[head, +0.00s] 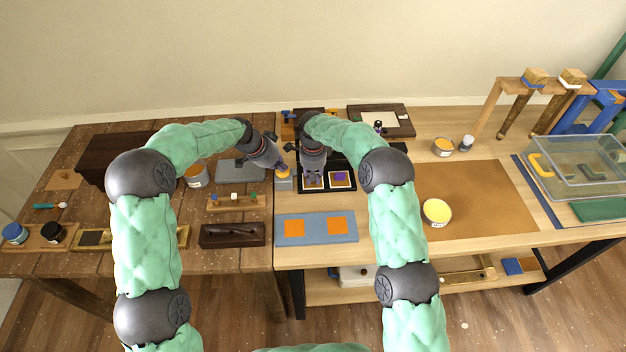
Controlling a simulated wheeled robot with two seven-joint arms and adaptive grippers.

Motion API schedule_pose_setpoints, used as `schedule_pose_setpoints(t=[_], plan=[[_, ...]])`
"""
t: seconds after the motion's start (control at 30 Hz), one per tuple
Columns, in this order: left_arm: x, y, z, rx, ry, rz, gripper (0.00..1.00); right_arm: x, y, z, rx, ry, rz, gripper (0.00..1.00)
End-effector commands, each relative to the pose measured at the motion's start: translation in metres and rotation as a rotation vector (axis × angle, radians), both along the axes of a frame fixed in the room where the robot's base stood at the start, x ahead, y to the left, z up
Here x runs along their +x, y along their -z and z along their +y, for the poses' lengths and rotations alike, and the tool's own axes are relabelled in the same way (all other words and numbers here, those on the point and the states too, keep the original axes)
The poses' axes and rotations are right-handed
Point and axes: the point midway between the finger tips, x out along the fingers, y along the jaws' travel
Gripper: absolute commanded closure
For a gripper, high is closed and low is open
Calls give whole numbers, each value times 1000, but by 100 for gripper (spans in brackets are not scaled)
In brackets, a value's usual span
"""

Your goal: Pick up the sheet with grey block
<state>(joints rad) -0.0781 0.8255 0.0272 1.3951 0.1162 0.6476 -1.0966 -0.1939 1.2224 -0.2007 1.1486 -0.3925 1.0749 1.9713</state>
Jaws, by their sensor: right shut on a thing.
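A small grey block (284,184) with a yellow-orange patch on top stands left of the black tray (350,190). My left gripper (281,172) is close above or against this block; its finger gap is too small to read. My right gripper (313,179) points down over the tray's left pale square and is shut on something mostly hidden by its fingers. The right pale square (341,180) carries a purple patch. Two orange sheets (294,228) (337,225) lie flat on a blue-grey mat (316,234) in front. Which sheet belongs with the block is unclear.
A flat grey slab (238,171), a wooden rack (236,203) and a dark brown box (232,235) lie left of the grippers. A brown mat (480,190) with a yellow-filled bowl (437,212) is at right. A clear bin (580,165) stands far right.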

Motion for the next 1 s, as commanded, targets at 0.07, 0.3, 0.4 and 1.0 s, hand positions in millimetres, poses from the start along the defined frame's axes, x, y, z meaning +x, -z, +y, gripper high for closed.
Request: schedule_pose_setpoints(t=[0.07, 0.3, 0.4, 1.0], plan=[[-1, 2, 0, 0, 1, 3, 100, 0, 0, 0, 0, 0, 1, 91], [-1, 2, 0, 0, 1, 3, 100, 0, -3, 0, 0, 0, 0, 91], [-1, 2, 0, 0, 1, 3, 100, 1, -14, 0, 1, 0, -4, 91], [-1, 2, 0, 0, 1, 3, 100, -1, -99, 0, 0, 0, 0, 92]])
